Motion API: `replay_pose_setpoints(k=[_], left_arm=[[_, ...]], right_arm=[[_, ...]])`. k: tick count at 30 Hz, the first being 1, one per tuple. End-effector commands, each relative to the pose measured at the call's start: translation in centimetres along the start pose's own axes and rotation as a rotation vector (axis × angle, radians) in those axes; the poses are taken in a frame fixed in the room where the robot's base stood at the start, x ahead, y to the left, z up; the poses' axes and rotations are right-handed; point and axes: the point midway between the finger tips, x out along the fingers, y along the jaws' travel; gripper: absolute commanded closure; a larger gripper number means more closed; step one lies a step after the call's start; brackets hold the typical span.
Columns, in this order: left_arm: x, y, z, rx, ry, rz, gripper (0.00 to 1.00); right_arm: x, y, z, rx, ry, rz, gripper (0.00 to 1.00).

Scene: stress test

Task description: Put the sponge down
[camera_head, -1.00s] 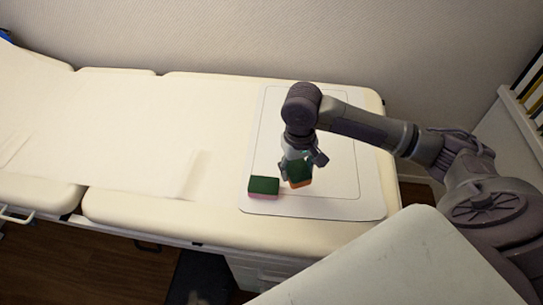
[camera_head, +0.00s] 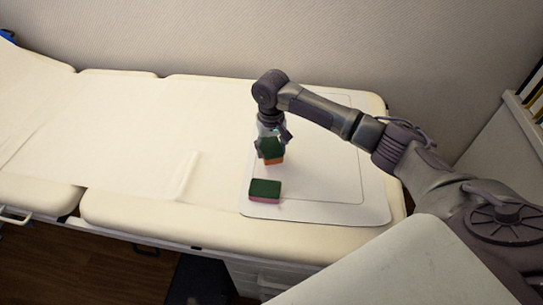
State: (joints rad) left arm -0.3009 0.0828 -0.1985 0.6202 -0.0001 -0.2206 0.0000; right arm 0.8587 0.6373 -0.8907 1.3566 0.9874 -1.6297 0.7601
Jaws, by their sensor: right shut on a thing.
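My right gripper (camera_head: 271,143) points down and is shut on a sponge (camera_head: 272,155) with a dark green top and an orange lower part. The gripper hides part of this sponge. I cannot tell whether it touches the board or hangs just above it. A second sponge (camera_head: 265,189), green on top and pink below, lies flat on the white board (camera_head: 325,196), nearer to me than the held one. My left gripper is not in view.
The white board lies on a cream padded couch (camera_head: 110,215). Bare board is free to the right of both sponges. A paper sheet (camera_head: 90,140) covers the couch on the left. A wall (camera_head: 300,45) stands behind.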

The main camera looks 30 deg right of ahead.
Motion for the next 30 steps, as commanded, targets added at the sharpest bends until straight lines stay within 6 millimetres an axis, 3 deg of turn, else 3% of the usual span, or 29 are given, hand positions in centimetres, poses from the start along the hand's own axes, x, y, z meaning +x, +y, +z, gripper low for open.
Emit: replay_pose_setpoints(k=[6, 17, 18, 22, 30], left_arm=[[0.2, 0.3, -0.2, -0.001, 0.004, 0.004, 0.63], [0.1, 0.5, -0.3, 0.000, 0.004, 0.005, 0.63], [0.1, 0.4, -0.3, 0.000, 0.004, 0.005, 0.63], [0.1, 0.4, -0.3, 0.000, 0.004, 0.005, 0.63], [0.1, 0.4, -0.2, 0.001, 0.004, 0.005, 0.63]], right_arm=[[3.2, 0.1, 0.1, -0.001, -0.002, 0.002, 0.71], [3.6, 0.1, 0.1, -0.001, -0.001, 0.002, 0.71], [3.7, 0.1, 0.1, -0.001, -0.001, 0.002, 0.40], [3.7, 0.1, 0.1, -0.001, 0.000, 0.001, 0.19], [3.6, 0.1, 0.1, -0.001, 0.000, 0.001, 0.18]])
